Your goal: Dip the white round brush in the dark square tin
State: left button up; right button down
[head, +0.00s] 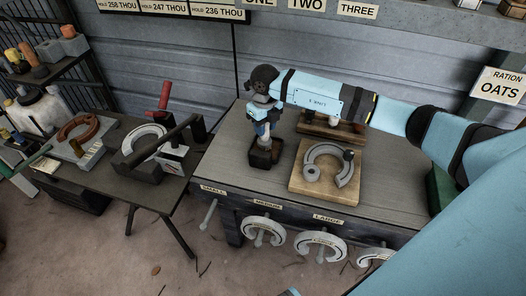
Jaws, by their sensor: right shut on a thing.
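The dark square tin (259,160) stands on the grey bench top (225,160), left of the wooden board. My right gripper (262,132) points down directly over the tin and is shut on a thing. A small pale part shows between its fingers, which fits the white round brush, but the brush is mostly hidden. I cannot tell whether its tip is inside the tin or just above it. My left gripper is not in view.
A wooden board (298,186) with a grey horseshoe lies right of the tin. A wooden rack (312,124) stands behind it. Horseshoes hang on the bench front under size labels. A cluttered lower table (120,185) stands at left. The bench's left front is clear.

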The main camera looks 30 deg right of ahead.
jog(key=shift+f, duration=0.5)
jog(key=shift+s+d+r, duration=0.15)
jog(key=shift+s+d, duration=0.25)
jog(key=shift+s, duration=0.05)
jog(key=shift+w+a, duration=0.4)
jog(key=shift+w, duration=0.1)
dwell(0.5)
